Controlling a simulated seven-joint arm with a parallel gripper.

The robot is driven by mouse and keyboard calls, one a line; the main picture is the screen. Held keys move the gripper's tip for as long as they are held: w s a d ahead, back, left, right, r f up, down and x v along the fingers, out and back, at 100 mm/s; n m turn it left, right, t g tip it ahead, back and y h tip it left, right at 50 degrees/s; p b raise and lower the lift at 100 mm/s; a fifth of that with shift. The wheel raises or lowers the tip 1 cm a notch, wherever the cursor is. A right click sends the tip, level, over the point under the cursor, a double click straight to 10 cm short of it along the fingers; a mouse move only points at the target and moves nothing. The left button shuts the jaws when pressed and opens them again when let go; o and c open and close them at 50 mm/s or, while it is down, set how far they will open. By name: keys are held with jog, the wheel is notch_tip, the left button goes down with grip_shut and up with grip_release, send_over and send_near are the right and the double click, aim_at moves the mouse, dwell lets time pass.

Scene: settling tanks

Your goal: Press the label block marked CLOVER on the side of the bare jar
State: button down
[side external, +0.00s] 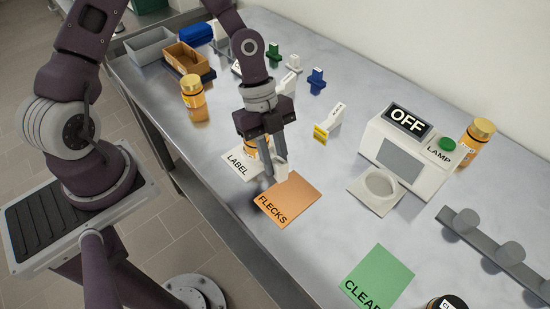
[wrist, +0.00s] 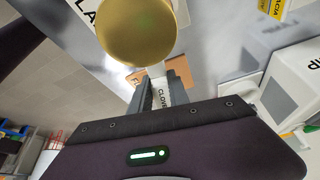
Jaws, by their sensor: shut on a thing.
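My gripper (side external: 275,178) is shut on a white label block, low over the bench between the LABEL mat and the FLECKS mat. In the wrist view the block (wrist: 162,93) shows between the fingers, its lettering reading about "CLOVE". An amber jar (side external: 249,146) stands on the white LABEL mat (side external: 236,163), partly hidden behind my gripper. Its gold lid (wrist: 137,30) fills the top middle of the wrist view. The block is close beside the jar; I cannot tell whether they touch. The jar's side is mostly hidden.
The orange FLECKS mat (side external: 290,200) lies in front. A yellow-based label block (side external: 321,134) and the lamp box (side external: 405,155) stand to the right. Other gold-lidded jars stand at left (side external: 192,94) and right (side external: 474,143). The green CLEAR mat (side external: 380,277) is empty.

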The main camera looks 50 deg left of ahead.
jog(key=shift+w+a, duration=0.1)
jog(key=shift+a, duration=0.45)
dwell(1.3)
jog(key=shift+s+d, duration=0.2)
jog(key=shift+d, duration=0.8)
jog(key=shift+s+d, duration=0.15)
jog(key=shift+d, duration=0.8)
jog(key=shift+s+d, duration=0.2)
jog(key=shift+d, duration=0.8)
